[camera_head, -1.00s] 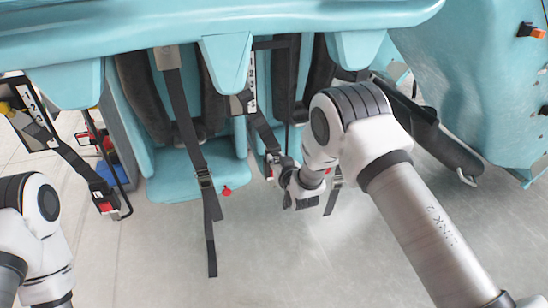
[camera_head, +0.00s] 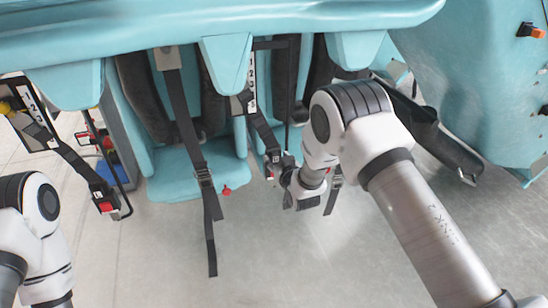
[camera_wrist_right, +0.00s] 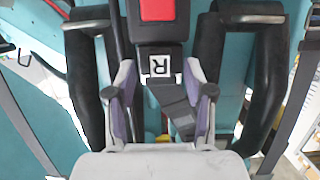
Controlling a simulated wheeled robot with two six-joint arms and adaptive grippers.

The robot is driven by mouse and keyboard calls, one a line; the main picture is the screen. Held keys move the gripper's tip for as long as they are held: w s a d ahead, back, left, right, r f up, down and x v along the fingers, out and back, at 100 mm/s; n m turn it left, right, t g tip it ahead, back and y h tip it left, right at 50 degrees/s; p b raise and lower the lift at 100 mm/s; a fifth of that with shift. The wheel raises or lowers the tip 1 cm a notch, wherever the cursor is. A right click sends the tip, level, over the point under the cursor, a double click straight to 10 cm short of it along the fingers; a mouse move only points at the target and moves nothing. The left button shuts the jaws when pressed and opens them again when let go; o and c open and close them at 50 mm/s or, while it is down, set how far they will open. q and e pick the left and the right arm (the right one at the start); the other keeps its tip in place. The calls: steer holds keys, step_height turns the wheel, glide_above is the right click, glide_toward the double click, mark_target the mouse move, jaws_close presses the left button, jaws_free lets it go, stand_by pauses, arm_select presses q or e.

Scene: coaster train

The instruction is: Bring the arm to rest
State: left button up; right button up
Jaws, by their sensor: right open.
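My right gripper (camera_wrist_right: 159,68) is open in the right wrist view, its two purple-padded fingers apart. A black buckle with a red button (camera_wrist_right: 158,10) and a white R label (camera_wrist_right: 160,66) shows between and beyond the fingertips, on a dark strap; I cannot tell if they touch. In the head view my right gripper (camera_head: 286,172) is small and partly hidden by my own wrist, in front of the middle seat's straps. My left arm shows only as links at the left edge; its gripper is out of view.
A teal seat (camera_head: 197,180) with a hanging dark strap (camera_head: 208,215) is left of the right gripper. A teal bar (camera_head: 220,22) crosses above. A teal car side (camera_head: 475,75) stands at right.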

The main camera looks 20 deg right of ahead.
steer(key=v, duration=1.2)
steer(key=s+d+f+m+g, duration=0.1)
steer(key=s+d+f+g, duration=0.15)
steer(key=s+f, duration=0.6)
steer(key=s+d+f+g, duration=0.1)
steer(key=s+f+g, duration=0.3)
steer(key=s+f, duration=0.45)
steer(key=s+f+g, duration=0.3)
steer(key=s+g, duration=0.1)
steer(key=s, duration=0.5)
steer(key=s+f+g, duration=0.3)
steer(key=s, duration=0.5)
steer(key=s+r+g+p, duration=0.1)
steer(key=s+r+p, duration=0.2)
steer(key=r+p, duration=1.5)
steer(key=shift+d+g+h, duration=0.25)
steer(key=shift+g+h, duration=0.05)
steer(key=shift+g, duration=0.05)
